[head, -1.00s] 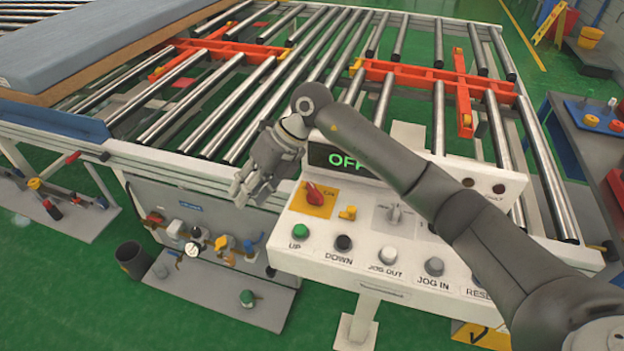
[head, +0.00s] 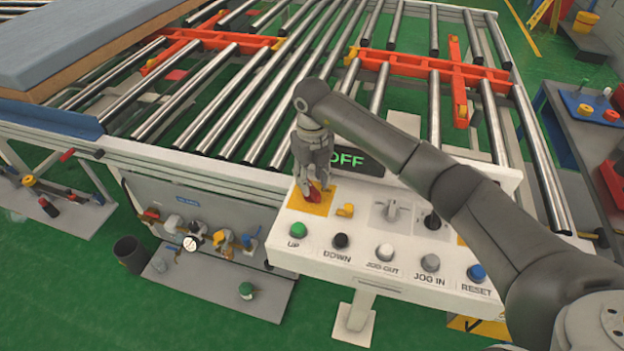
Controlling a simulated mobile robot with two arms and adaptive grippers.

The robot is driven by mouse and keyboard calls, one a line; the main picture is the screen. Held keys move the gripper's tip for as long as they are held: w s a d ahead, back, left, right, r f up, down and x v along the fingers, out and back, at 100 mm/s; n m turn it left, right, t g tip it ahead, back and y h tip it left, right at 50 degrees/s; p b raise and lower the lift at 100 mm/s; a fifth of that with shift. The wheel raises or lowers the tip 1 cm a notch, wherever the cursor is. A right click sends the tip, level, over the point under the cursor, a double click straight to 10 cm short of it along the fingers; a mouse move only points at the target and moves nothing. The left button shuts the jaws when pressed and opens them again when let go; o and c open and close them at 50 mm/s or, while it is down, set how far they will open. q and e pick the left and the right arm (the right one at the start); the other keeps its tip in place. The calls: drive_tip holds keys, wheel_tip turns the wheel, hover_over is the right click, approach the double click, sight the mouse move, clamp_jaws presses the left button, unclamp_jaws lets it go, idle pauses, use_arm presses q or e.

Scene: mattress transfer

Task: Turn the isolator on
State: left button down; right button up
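The isolator is a red rotary handle (head: 314,195) on a yellow square plate (head: 297,206) at the upper left of the white control panel (head: 372,272). My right gripper (head: 316,190) points down over the handle, with its fingers on either side of it. The fingers look apart, and whether they touch the handle cannot be told. The gripper hides the handle's upper part. The green display (head: 347,159) behind it reads OFF, its left end covered by the gripper. My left gripper is not in view.
A small yellow tab (head: 345,210), a grey selector (head: 391,209) and a black knob (head: 432,221) sit right of the isolator. A row of buttons, including green UP (head: 297,231) and blue RESET (head: 476,272), lies in front. The roller conveyor (head: 250,110) stands behind.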

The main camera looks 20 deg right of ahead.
drive_tip(key=shift+f, duration=1.2)
clamp_jaws()
